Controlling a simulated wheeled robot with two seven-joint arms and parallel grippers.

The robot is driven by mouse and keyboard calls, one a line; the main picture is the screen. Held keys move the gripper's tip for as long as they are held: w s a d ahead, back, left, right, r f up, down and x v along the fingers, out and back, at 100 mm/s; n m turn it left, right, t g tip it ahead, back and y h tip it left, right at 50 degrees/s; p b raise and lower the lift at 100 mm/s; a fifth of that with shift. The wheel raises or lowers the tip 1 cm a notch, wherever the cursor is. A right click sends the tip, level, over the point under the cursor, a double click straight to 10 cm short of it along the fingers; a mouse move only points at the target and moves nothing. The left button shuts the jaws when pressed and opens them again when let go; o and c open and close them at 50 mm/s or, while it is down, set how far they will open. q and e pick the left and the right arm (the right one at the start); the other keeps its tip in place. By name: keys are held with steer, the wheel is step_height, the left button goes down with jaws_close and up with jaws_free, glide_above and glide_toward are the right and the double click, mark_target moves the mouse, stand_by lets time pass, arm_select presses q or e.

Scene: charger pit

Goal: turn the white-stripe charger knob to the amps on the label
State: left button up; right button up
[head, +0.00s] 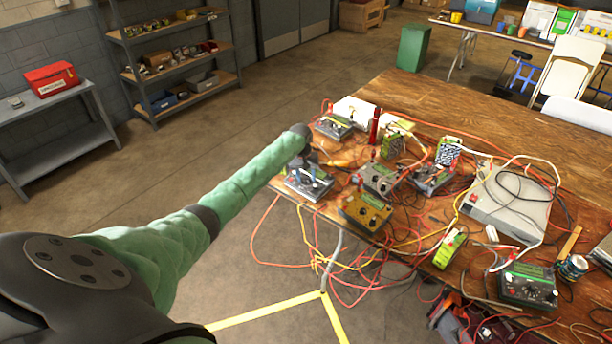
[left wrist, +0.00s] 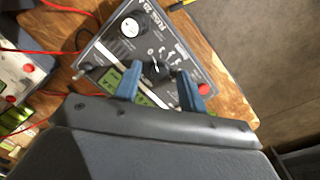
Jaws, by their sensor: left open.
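The white-stripe charger (left wrist: 186,42) is a dark grey box with a white stripe, a dial gauge and a green label, seen in the left wrist view. In the head view it (head: 308,183) sits near the table's left corner, partly under my left arm. Its black knob (left wrist: 157,70) has a white pointer line and a printed scale around it. My left gripper (left wrist: 158,82) is open, its two blue fingers on either side of the knob; I cannot tell if they touch it. The label's number is too small to read. My right gripper is not in view.
A white power box (head: 507,203) stands further right. The table's far part is bare.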

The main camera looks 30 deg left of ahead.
arm_select(q)
jaws_close()
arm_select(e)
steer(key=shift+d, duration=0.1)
